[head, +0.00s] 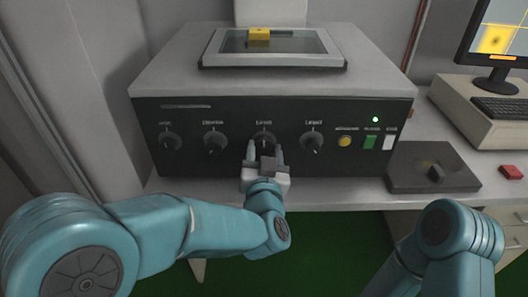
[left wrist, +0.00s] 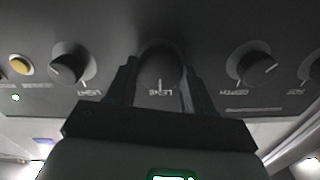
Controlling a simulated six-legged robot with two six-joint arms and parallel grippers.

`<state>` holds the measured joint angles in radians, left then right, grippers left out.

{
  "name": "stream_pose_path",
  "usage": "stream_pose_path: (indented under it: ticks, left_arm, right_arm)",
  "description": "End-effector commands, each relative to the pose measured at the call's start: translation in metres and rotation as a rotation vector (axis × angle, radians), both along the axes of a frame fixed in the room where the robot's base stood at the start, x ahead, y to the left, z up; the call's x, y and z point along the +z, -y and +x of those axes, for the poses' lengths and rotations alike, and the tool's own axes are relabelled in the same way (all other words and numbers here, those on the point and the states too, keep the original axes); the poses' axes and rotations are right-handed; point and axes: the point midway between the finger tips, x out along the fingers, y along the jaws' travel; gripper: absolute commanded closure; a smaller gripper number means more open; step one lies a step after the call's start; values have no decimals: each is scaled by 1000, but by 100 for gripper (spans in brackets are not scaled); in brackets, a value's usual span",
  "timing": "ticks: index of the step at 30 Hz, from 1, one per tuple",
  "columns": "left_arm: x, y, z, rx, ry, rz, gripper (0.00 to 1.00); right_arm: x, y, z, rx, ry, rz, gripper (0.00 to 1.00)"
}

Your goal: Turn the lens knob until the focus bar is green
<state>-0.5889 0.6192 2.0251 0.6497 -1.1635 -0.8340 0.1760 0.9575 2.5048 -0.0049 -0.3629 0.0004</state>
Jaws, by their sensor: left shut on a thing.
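The lens knob (head: 264,138) is a dark round knob on the black front panel, third from the left. My left gripper (head: 265,153) reaches up to it from below. In the left wrist view, the lens knob (left wrist: 160,68) sits between the two fingers of my left gripper (left wrist: 161,85), which is shut on it. The LENS label shows upside down there. The focus bar (head: 503,57) at the bottom of the monitor picture is orange. My right arm shows at the lower right, but its gripper is out of view.
The light knob (head: 311,144) and depth knob (head: 215,140) flank the lens knob closely.

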Motion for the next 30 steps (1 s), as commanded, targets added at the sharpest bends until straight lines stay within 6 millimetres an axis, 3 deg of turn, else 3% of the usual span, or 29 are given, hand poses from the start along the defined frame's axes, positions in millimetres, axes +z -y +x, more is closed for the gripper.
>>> stream_pose_path:
  ticks: [11, 30]
  left_arm:
    - [-4, 0, 2, -1, 1, -152, 78]
    - [-4, -1, 2, -2, 3, -749, 78]
  right_arm:
    - [-21, 0, 0, 0, 0, 0, 100]
    - [-82, 0, 0, 0, 0, 0, 100]
